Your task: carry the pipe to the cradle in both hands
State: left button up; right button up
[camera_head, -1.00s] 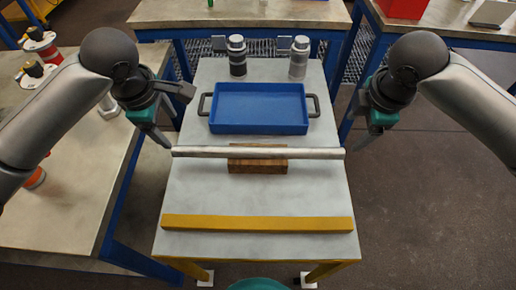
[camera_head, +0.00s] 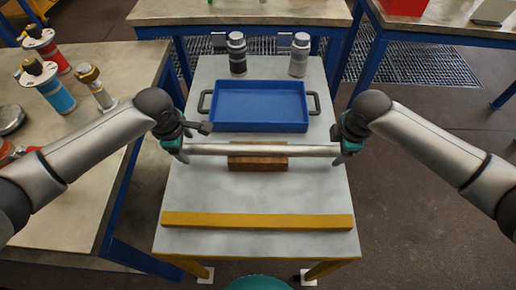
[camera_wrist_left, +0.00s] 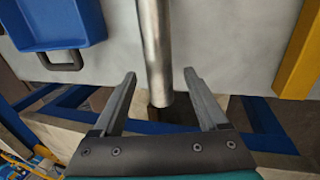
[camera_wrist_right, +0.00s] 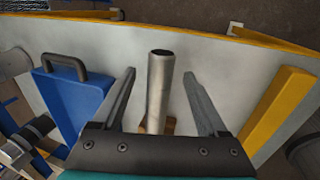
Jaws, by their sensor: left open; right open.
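The pipe (camera_head: 260,150) is a straight grey metal tube lying level across a brown wooden block (camera_head: 258,165) on the grey table. My left gripper (camera_head: 184,150) is open at the pipe's left end. In the left wrist view its fingers stand on either side of the pipe end (camera_wrist_left: 157,60), with gaps. My right gripper (camera_head: 339,150) is open at the right end. In the right wrist view its fingers stand either side of the pipe (camera_wrist_right: 158,85), apart from it. I cannot tell which thing is the cradle.
A blue tray (camera_head: 260,128) with side handles lies behind the pipe. Two capped bottles (camera_head: 237,58) (camera_head: 299,58) stand at the back. A yellow bar (camera_head: 257,221) crosses the table's front. The table between block and bar is clear. A side bench (camera_head: 60,210) stands left.

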pick_arm(q)
jog(key=shift+w+f, duration=0.1)
jog(key=shift+f, duration=0.3)
pick_arm(e)
jog(key=shift+w+f, duration=0.1)
jog(key=shift+f, duration=0.35)
pick_arm(q)
jog(key=shift+c, duration=0.4)
pick_arm(e)
jog(key=shift+c, duration=0.4)
pick_arm(q)
grip_shut()
pick_arm(e)
grip_shut()
jog(key=shift+r, duration=0.1)
